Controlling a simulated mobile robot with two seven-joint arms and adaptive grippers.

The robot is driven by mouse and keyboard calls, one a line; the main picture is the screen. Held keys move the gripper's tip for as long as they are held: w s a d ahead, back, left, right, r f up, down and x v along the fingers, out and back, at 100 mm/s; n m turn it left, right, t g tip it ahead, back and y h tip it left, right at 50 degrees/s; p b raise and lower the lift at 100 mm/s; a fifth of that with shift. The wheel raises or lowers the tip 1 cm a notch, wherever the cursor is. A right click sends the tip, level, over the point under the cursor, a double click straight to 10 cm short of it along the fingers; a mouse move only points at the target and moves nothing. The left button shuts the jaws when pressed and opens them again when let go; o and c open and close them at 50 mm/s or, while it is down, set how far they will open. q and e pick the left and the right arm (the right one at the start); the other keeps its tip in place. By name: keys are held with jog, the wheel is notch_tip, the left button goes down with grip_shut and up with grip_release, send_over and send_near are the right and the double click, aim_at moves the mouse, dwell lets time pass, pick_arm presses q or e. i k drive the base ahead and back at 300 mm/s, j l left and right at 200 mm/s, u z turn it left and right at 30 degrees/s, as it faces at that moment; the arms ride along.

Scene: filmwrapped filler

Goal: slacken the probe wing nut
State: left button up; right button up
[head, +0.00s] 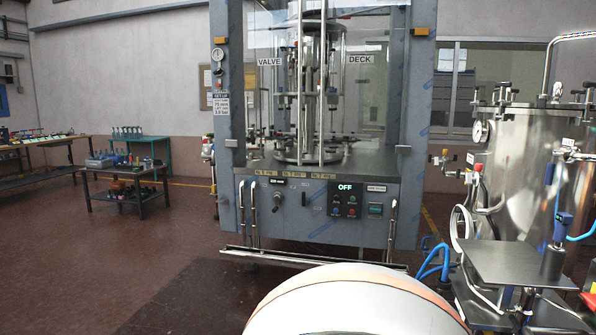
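I cannot pick out the probe wing nut at this size. The grey filler cabinet (225,160) stands ahead, with clear panels around its upper part. Inside are upright rods and a round metal base (308,155). Labels on it read VALVE (270,62) and DECK (359,59). The front control panel (318,208) has a display (345,187) reading OFF. A set-up card (221,104) and a round gauge (217,54) are on the left post. Neither of my grippers is in view.
A steel tank (535,175) with clamps, gauges and hoses stands at the right. Low benches (125,185) with small items stand at the left. The left floor (130,255) is clear.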

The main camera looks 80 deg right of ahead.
aim_at(468, 180)
jog(key=z, duration=3.6)
jog(key=i+j+z, duration=0.15)
jog(key=z, duration=0.25)
jog(key=i+j+z, duration=0.2)
jog(key=z, duration=0.25)
jog(key=i+j+z, duration=0.1)
jog(key=j, duration=0.2)
jog(key=i+j+z, duration=0.1)
jog(key=j, duration=0.25)
jog(key=i+j+z, duration=0.1)
jog(key=j, duration=0.2)
